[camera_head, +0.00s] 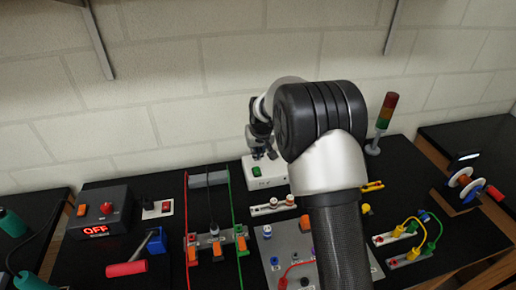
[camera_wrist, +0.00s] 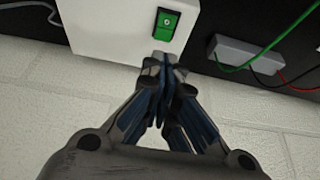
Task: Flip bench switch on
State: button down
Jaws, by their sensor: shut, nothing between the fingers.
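The bench switch, a green rocker (camera_wrist: 166,24), sits in a dark frame on a white box (camera_wrist: 105,28). It shows a round mark on its upper half in the wrist view, and its lower half looks brighter. In the head view the switch (camera_head: 257,171) is small on the front of the white box (camera_head: 267,183). My gripper (camera_wrist: 161,62) is shut and empty, its tips just below the switch in the wrist view; I cannot tell whether they touch the box. In the head view my gripper (camera_head: 264,152) is partly hidden by my arm.
A dark box (camera_head: 100,212) with a red OFF display and red knob stands at the left. A grey block with wires (camera_wrist: 250,56) lies beside the white box. A signal tower (camera_head: 386,110) stands at the right. The brick wall is close behind the bench.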

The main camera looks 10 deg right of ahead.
aim_at(256, 167)
jog(key=b+x, duration=0.1)
jog(key=x, duration=0.5)
jog(key=shift+s+f, duration=0.15)
jog(key=shift+f, duration=0.05)
jog(key=shift+f, duration=0.45)
jog(key=shift+s+r+b, duration=0.25)
jog(key=shift+s+b, duration=0.05)
jog(key=shift+s, duration=0.3)
jog(key=shift+r, duration=0.25)
jog(key=w+r+p+v, duration=0.1)
jog(key=p+v, duration=0.3)
jog(key=v, duration=0.9)
jog(key=shift+w, duration=0.5)
